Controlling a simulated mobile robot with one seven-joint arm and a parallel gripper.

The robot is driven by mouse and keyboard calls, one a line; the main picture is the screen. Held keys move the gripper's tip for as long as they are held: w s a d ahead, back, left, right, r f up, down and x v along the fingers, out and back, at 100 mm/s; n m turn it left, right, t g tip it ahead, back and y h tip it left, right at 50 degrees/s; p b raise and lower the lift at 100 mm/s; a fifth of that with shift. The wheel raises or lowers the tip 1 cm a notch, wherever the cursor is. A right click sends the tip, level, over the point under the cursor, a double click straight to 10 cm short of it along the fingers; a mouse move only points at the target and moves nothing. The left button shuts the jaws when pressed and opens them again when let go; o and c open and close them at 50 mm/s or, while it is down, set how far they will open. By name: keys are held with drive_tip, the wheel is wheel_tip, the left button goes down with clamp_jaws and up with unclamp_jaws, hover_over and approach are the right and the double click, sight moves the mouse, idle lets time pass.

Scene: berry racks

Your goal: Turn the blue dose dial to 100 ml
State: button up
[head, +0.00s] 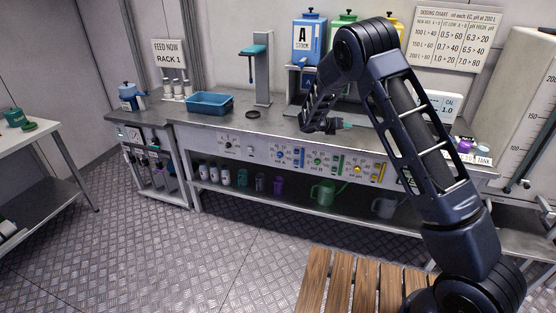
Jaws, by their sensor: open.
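The blue dose dial (281,155) is a small round knob on the pale front panel of the workbench, left of a similar green dial (318,161) and yellow dial (357,169). Its pointer and scale marks are too small to read. My gripper (318,127) is at the end of the folded dark arm, above the bench, up and to the right of the blue dial. It is apart from the dial. The gripper is open, with its fingers small and partly hidden by its own links.
A blue tank marked A (309,38) stands at the back, beside green and yellow tanks. A blue tray (210,104) and a grey stand (263,68) are on the bench left of my gripper. A wooden slatted surface (345,284) is in front. Metal floor (150,245) is clear at left.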

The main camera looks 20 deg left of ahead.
drive_tip(key=s+a+f+n+t+y, duration=0.1)
drive_tip(key=a+f+n+t+y, duration=0.15)
drive_tip(key=a+f+n, duration=0.4)
drive_tip(key=s+a+f+n+t+y, duration=0.1)
drive_tip(key=a+f+n+t, duration=0.25)
drive_tip(key=a+f, duration=0.6)
drive_tip(key=n+t+y, duration=0.2)
drive_tip(key=n+y, duration=0.4)
drive_tip(key=n, duration=0.4)
approach(279, 156)
drive_tip(key=shift+h, duration=0.25)
drive_tip(key=w, duration=0.8)
drive_tip(key=shift+w+a+r, duration=0.15)
drive_tip(key=c, duration=1)
drive_tip(key=shift+o, duration=0.2)
